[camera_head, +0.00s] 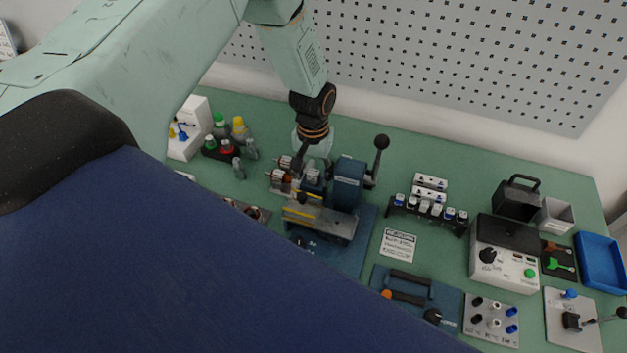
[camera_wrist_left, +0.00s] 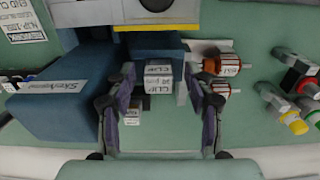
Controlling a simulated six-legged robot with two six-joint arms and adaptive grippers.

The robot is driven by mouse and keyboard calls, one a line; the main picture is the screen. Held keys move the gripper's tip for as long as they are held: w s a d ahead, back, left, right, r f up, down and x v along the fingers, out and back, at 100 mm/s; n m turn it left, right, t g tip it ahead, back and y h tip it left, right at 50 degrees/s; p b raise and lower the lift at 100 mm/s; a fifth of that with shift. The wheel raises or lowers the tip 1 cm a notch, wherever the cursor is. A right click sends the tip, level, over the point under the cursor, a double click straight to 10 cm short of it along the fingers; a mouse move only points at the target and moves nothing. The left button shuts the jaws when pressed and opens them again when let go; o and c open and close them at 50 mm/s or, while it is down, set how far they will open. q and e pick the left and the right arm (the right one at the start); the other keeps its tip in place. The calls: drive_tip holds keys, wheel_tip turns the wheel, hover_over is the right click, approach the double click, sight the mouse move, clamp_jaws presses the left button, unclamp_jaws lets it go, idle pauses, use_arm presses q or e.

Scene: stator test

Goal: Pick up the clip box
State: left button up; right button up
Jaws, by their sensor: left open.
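The clip box is a small pale box with dark "CLIP" lettering; it shows in the left wrist view (camera_wrist_left: 158,76). It sits beside the dark blue machine block (camera_wrist_left: 60,95). My left gripper (camera_wrist_left: 160,82) is open, with one finger on each side of the clip box and visible gaps between. My right gripper is not in view.
A second small labelled box (camera_wrist_left: 132,114) lies near the left finger. Copper-wound rotors (camera_wrist_left: 222,66) lie close to the right finger. Bottles (camera_head: 240,128) stand at the back left. A black-handled lever (camera_head: 381,145) rises right of the gripper. Bare green tabletop lies behind the machine.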

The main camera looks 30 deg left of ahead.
use_arm(q)
drive_tip(key=shift+s+d+r, duration=0.15)
drive_tip(key=shift+s+r, duration=0.05)
drive_tip(key=shift+s, duration=0.05)
drive_tip(key=shift+w+f, duration=0.25)
drive_tip(key=shift+w, duration=0.15)
drive_tip(key=c, duration=0.5)
drive_tip(key=shift+s+r, duration=0.15)
drive_tip(key=shift+s, duration=0.15)
clamp_jaws()
drive_tip(key=shift+w, duration=0.1)
